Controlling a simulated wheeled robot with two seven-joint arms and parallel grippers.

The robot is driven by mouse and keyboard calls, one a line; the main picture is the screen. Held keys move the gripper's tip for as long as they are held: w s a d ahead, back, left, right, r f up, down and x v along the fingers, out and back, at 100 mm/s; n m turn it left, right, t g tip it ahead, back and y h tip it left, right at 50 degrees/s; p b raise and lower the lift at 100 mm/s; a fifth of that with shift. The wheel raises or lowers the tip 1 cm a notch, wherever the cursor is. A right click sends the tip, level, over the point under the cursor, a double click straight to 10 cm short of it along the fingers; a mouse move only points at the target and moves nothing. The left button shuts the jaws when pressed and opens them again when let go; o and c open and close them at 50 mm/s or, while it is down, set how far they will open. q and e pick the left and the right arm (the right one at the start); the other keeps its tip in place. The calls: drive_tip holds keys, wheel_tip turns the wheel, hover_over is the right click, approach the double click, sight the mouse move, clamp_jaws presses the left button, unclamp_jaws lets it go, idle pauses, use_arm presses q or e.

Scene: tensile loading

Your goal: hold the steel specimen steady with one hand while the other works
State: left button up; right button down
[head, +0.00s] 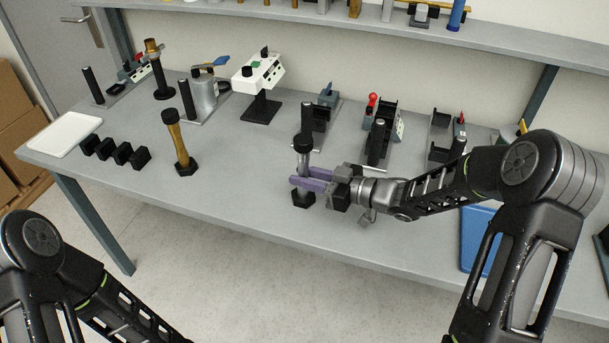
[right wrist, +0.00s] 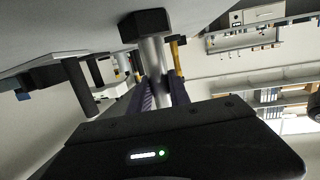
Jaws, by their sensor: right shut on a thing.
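The steel specimen (head: 303,160) stands upright near the front edge of the bench, a grey bar with a black end at top and bottom. My right gripper (head: 300,177) reaches it from the right with its purple fingers shut on the bar between the two ends. In the right wrist view the specimen (right wrist: 154,58) shows between the fingers (right wrist: 158,94), with one black hexagonal end against the bench surface. My left arm shows at the lower left of the head view, but its gripper is out of the picture.
A brass-coloured specimen (head: 177,140) with black ends stands to the left. Several black blocks (head: 115,150) and a white tray (head: 65,133) are at the bench's left. Fixtures and a white device (head: 258,75) line the back.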

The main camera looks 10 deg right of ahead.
drive_tip(key=shift+r, duration=0.1)
drive_tip(key=c, duration=1.2)
unclamp_jaws()
drive_tip(key=shift+f, duration=0.2)
drive_tip(key=shift+r, duration=0.1)
drive_tip(key=shift+d+r, duration=0.1)
drive_tip(key=b+v, duration=0.1)
drive_tip(key=v, duration=1.1)
